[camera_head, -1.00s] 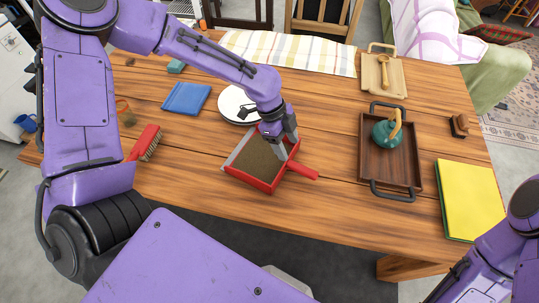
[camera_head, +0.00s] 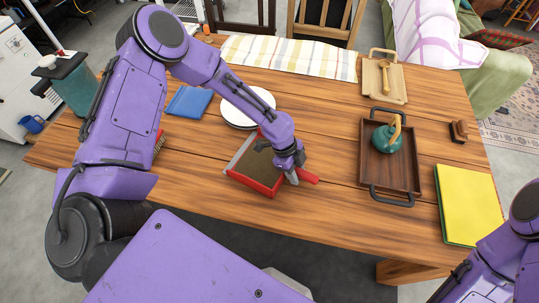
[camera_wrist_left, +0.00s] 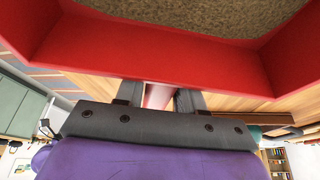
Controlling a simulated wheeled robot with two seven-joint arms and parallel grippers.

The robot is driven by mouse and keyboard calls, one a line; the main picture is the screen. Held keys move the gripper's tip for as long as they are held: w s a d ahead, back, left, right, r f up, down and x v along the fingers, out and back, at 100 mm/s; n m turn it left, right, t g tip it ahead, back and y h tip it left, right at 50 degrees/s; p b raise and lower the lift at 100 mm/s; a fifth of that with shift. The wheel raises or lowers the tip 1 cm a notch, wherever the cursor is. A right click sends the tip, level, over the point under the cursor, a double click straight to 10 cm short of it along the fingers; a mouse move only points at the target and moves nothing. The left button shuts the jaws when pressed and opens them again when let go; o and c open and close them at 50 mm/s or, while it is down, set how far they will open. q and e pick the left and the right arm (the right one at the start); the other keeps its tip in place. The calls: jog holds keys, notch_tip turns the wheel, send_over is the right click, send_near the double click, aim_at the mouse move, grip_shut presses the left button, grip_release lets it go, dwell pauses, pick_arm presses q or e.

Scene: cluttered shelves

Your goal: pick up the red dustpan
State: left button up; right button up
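The red dustpan (camera_head: 268,187) lies on the wooden table, its tan inner face up and its red handle (camera_head: 309,177) pointing right. My left gripper (camera_head: 293,179) is down at the base of the handle. In the left wrist view, the dustpan's red wall (camera_wrist_left: 150,62) fills the top. The two fingers of my left gripper (camera_wrist_left: 160,97) stand apart, one on each side of the red handle, with narrow gaps showing. The fingertips are partly hidden behind the dustpan wall. My right arm shows at the lower right, its gripper out of view.
A dark wooden tray (camera_head: 390,171) with a teal kettle-like item (camera_head: 386,138) stands right of the dustpan. A yellow book (camera_head: 470,204) lies at the right edge. White plates (camera_head: 240,121) and a blue cloth or book (camera_head: 188,102) lie behind. The table front before the dustpan is clear.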

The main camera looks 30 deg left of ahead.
pick_arm(q)
grip_shut()
